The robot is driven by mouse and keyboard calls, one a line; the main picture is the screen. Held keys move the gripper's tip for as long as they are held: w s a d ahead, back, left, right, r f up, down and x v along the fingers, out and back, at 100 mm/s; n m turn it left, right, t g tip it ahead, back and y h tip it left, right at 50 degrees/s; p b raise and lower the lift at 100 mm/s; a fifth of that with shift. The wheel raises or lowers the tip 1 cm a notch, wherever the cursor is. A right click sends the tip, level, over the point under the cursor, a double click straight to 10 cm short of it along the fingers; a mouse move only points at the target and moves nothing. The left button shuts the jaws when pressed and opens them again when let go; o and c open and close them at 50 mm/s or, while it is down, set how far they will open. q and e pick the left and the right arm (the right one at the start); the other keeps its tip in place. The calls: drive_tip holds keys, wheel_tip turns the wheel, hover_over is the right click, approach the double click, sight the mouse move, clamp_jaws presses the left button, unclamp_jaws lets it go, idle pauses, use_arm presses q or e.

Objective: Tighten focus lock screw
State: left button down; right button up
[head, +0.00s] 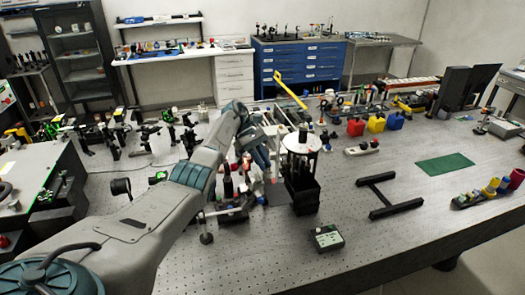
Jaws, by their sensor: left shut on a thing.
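A round, white-topped instrument (300,143) on a black stand (303,195) is on the perforated bench, right of the picture's middle. My left arm comes in from the lower left and bends down beside it. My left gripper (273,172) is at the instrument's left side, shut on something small. The fingertips and the held part are too small and too hidden to make out. I cannot pick out the focus lock screw by sight. My right gripper is not in view.
A small meter box (326,238) lies in front of the stand. A black H-shaped frame (382,196) and a green mat (445,164) lie to the right. Red, yellow and blue containers (376,123) stand behind. Bare bench shows at the front right. Optics crowd the left.

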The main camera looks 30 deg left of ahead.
use_arm(q)
drive_tip(key=shift+w+r+m+g, duration=0.2)
drive_tip(key=shift+m+g, duration=0.1)
drive_tip(key=shift+m, duration=0.2)
drive_tip(key=shift+m+g+y+b, duration=0.3)
drive_tip(key=shift+m+g+b, duration=0.5)
drive_tip(key=shift+b, duration=1.2)
drive_tip(key=c, duration=1.4)
unclamp_jaws()
drive_tip(key=shift+f, duration=0.2)
drive_tip(key=shift+r, duration=0.1)
